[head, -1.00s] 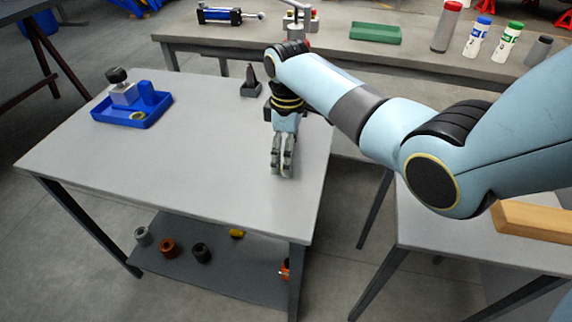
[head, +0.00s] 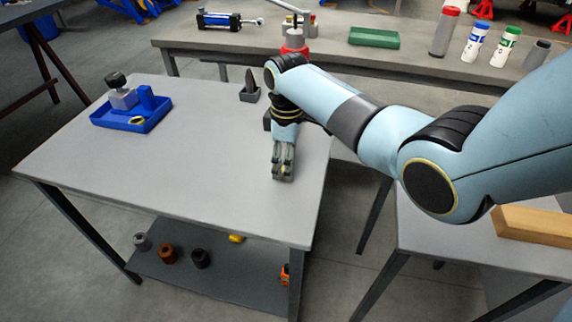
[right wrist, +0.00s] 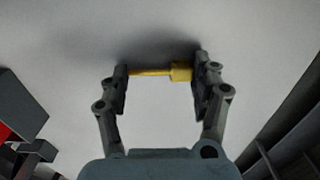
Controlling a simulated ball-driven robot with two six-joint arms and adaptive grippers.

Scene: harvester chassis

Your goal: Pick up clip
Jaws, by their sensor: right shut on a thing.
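A small yellow clip (right wrist: 180,72) with a thin shank and a blockier right end lies crosswise between the fingertips in the right wrist view. Its two ends meet the fingers of my right gripper (right wrist: 160,82), which is shut on it. In the head view my right gripper (head: 283,172) points down at the right part of the grey table (head: 200,165). The clip is hidden or too small to make out there. I cannot tell whether the clip touches the tabletop. My left gripper is not in view.
A blue tray (head: 128,124) with parts stands at the table's left back. A small dark holder (head: 250,95) stands behind my right gripper. The table's middle is clear. A back bench (head: 345,62) carries a green tray (head: 374,38) and several bottles.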

